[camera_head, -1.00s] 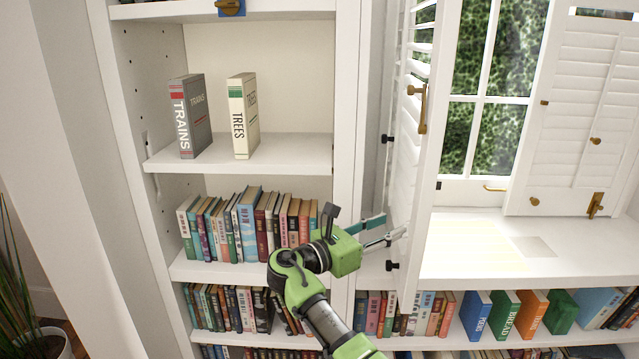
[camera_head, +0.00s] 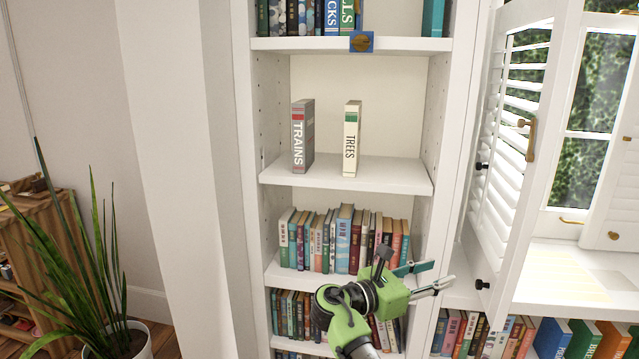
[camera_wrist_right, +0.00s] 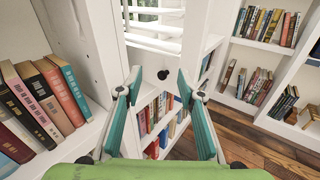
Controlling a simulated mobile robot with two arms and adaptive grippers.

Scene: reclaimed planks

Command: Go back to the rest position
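My right gripper (camera_head: 428,277) is in front of the lower shelves in the head view, with its fingers pointing right. Its teal fingers stand apart, and nothing shows between them in the right wrist view (camera_wrist_right: 160,85). The grey TRAINS book (camera_head: 303,136) and the cream TREES book (camera_head: 351,138) stand upright and apart on the middle shelf (camera_head: 345,174), above the gripper. My left gripper is in neither view.
An open white shutter (camera_head: 512,150) stands right of the gripper, beside the window sill (camera_head: 550,265). A row of books (camera_head: 343,240) fills the shelf behind my right arm. A potted plant (camera_head: 95,290) stands at the left on the wooden floor.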

